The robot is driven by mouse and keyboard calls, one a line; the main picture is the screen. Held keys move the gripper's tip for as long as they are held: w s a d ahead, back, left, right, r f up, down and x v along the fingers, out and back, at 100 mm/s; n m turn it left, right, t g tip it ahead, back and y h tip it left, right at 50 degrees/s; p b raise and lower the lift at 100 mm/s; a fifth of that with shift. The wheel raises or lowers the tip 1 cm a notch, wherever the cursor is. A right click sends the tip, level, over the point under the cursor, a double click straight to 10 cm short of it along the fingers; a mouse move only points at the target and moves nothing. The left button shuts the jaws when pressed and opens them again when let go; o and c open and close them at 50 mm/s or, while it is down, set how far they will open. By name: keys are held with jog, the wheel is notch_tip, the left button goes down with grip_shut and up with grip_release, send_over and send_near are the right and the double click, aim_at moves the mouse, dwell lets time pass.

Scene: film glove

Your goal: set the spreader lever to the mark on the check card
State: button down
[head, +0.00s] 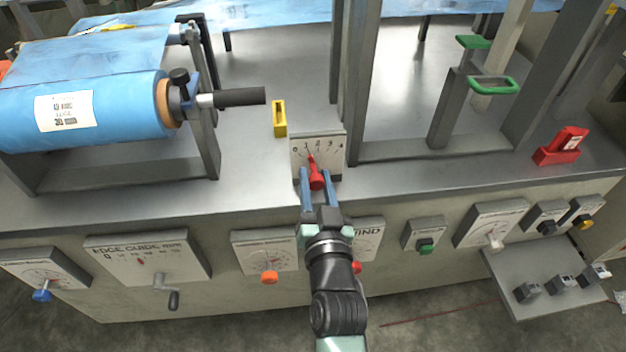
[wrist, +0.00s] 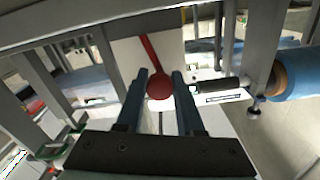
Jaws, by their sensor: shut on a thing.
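The spreader lever, a red pointer with a round red knob (head: 316,181), stands on a pale scale plate (head: 334,170) marked 0 to 4. Its tip lies near the 1, left of the plate's middle. My gripper (head: 318,178) is shut on the knob, one blue-grey finger on each side. In the wrist view the knob (wrist: 160,85) sits between the fingertips and the red arm leans up and left. A white printed label (head: 65,109) is on the blue film roll; its small text is unreadable, and I cannot tell whether it is the check card.
The blue film roll (head: 120,100) with a black handle (head: 240,97) lies left. A yellow block (head: 279,118) stands behind the scale plate, and grey posts rise close to its right. Several dials and knobs line the front panel below. A red device (head: 562,148) sits far right.

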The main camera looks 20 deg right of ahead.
jog(key=c, duration=0.5)
grip_release()
jog(key=shift+s, duration=0.1)
jog(key=v, duration=1.2)
jog(key=shift+s+a, duration=0.15)
jog(key=shift+s, duration=0.25)
